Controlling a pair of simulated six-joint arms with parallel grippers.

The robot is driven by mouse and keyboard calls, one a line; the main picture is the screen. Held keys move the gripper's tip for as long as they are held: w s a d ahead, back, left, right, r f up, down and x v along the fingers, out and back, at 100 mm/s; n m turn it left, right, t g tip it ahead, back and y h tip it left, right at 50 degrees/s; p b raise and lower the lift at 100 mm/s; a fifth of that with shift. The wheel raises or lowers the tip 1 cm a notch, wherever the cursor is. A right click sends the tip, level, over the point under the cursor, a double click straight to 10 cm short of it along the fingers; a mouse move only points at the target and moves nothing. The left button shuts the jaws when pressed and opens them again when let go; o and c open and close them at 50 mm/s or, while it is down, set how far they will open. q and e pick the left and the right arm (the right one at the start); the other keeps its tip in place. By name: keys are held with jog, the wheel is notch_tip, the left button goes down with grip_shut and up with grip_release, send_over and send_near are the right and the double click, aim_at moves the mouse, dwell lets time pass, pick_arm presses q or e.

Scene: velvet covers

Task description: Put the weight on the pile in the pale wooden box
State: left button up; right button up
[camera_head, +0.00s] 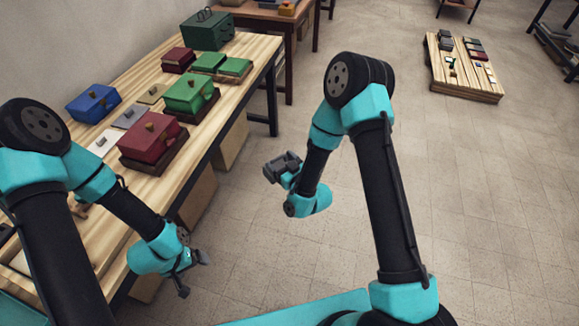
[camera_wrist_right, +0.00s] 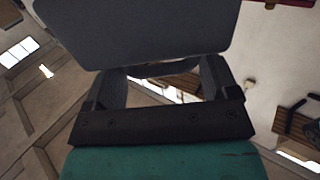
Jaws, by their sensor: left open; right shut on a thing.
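My right gripper (camera_head: 283,168) is over the floor to the right of the long table, shut on a dark grey thing. In the right wrist view this shows as a large, flat-faced grey block (camera_wrist_right: 135,30) at the fingers; I cannot tell for sure that it is the weight. My left gripper (camera_head: 192,274) is open and empty beside the table's near right edge. I cannot make out a pale wooden box with a pile in it in either view.
The long wooden table (camera_head: 247,62) bears a blue box (camera_head: 93,104), a red box (camera_head: 150,138), green boxes (camera_head: 190,93) and small knobbed plates (camera_head: 130,117). Brown boxes (camera_head: 198,195) stand under it. A low wooden platform (camera_head: 462,86) with small items lies far right. The floor between is clear.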

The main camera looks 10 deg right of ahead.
jog(key=s+a+r+n+g+y, duration=0.1)
jog(key=a+r+n+g+y, duration=0.1)
jog(key=a+r, duration=0.4)
notch_tip(320, 180, up, 3)
jog(key=shift+s+a+f+n+g+y, duration=0.25)
jog(key=shift+n+y, duration=0.35)
jog(key=shift+y, duration=0.5)
jog(key=shift+d+r, duration=0.1)
